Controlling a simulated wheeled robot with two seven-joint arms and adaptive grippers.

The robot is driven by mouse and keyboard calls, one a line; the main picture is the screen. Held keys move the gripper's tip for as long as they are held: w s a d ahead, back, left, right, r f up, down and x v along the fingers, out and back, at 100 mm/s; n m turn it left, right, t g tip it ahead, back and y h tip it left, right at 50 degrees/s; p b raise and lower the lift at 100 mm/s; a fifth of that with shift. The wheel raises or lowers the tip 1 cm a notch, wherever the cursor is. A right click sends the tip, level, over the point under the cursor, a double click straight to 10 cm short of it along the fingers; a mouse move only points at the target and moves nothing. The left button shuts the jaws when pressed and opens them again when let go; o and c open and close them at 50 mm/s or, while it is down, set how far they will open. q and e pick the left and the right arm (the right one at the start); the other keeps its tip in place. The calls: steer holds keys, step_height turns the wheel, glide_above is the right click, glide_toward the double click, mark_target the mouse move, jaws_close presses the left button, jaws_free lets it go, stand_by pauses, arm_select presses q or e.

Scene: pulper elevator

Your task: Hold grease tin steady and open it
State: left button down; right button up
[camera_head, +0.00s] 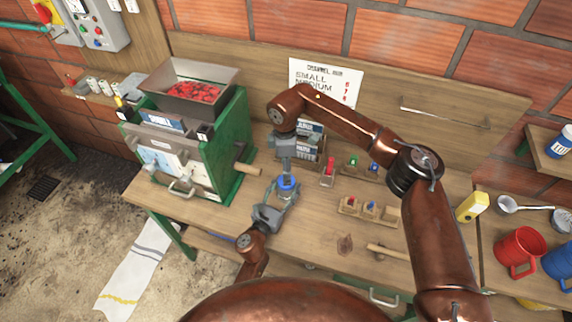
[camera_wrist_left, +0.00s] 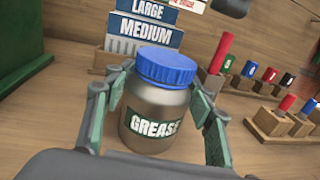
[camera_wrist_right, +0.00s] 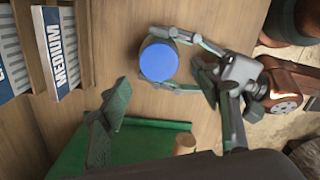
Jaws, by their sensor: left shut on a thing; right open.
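The grease tin is a grey metal jar (camera_wrist_left: 155,120) with a "GREASE" label and a ribbed blue lid (camera_wrist_left: 165,66), standing upright. My left gripper (camera_head: 278,196) is shut on the tin's body, one finger on each side in the left wrist view. My right gripper (camera_head: 286,168) points down above the lid. In the right wrist view its open fingers (camera_wrist_right: 162,80) are spread, with the lid (camera_wrist_right: 158,62) beyond them, not gripped. The lid sits on the jar.
Wooden blocks with coloured pegs (camera_head: 370,208) and a mallet (camera_head: 388,251) lie right. Red and blue mugs are far right.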

arm_select(q)
steer(key=shift+f, duration=0.1)
arm_select(e)
step_height(320, 180, down, 6)
steer(key=shift+r, duration=0.1)
steer(key=shift+c, duration=0.6)
